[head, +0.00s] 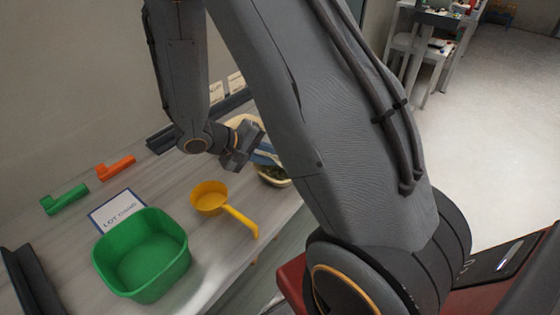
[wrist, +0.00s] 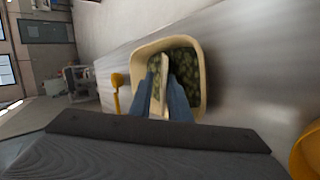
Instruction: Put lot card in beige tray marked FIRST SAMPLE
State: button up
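My gripper (head: 262,158) is over the beige tray (head: 270,182), which is partly hidden behind my arm. In the wrist view, its blue fingers (wrist: 165,98) are closed around a pale, flat piece (wrist: 158,100), apparently the lot card; no writing on it is readable. The piece is over the tray's inside, and I cannot tell whether it touches the contents. The beige tray (wrist: 203,72) holds dark green lumps in the wrist view. No FIRST SAMPLE marking is readable on it. A blue-edged sheet printed LOT CARD (head: 117,210) lies on the bench behind the green bin.
The green bin (head: 142,255) stands empty at the front left. A yellow scoop (head: 210,197) lies between it and the beige tray, handle toward the bench edge. A green tool (head: 65,198) and an orange one (head: 116,167) lie near the wall. Small wall signs (head: 236,82) are unreadable.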

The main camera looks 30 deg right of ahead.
jog(key=p+v, duration=0.3)
jog(key=v, duration=0.4)
jog(key=shift+a+r, duration=0.25)
notch_tip(320, 180, up, 8)
jog(key=a+p, duration=0.2)
jog(key=p, duration=0.3)
jog(key=shift+a, duration=0.15)
jog(key=shift+w, duration=0.1)
